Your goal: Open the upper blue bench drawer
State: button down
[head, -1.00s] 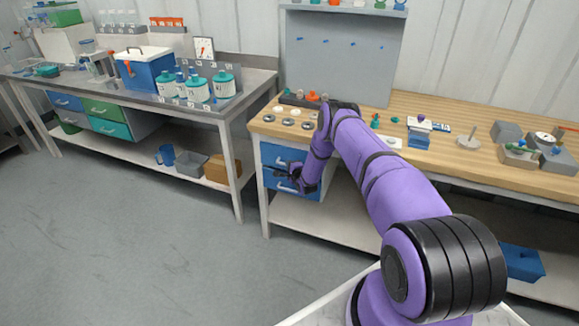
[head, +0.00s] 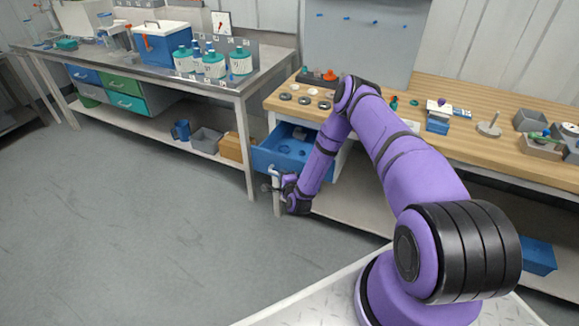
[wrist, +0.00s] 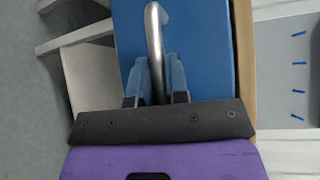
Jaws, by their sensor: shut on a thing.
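The upper blue bench drawer (head: 290,146) stands pulled out from under the wooden bench in the head view, and its inside shows with a few blue round shapes in it. My gripper (head: 276,186) is at the drawer's front, at the left end of my arm. In the wrist view, my gripper (wrist: 158,84) is shut on the silver bar handle (wrist: 154,30), with one finger on each side of it. The blue drawer front (wrist: 205,60) fills the middle of that view. The lower drawer is hidden in the head view.
The wooden bench top (head: 460,140) holds small parts, rings and blocks. A metal bench (head: 150,75) with bottles and a blue cooler (head: 165,50) stands to the left. Grey floor (head: 130,220) in front of the drawer is clear.

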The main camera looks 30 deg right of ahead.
jog(key=shift+s+a, duration=1.25)
jog(key=shift+a, duration=0.3)
jog(key=c, duration=1.1)
grip_release()
jog(key=s, duration=0.3)
jog(key=s+r, duration=0.1)
jog(key=s, duration=0.3)
jog(key=s+a, duration=0.1)
jog(key=s, duration=0.2)
jog(key=shift+s+a+r, duration=0.1)
jog(key=shift+s+r, duration=0.15)
jog(key=shift+s, duration=0.05)
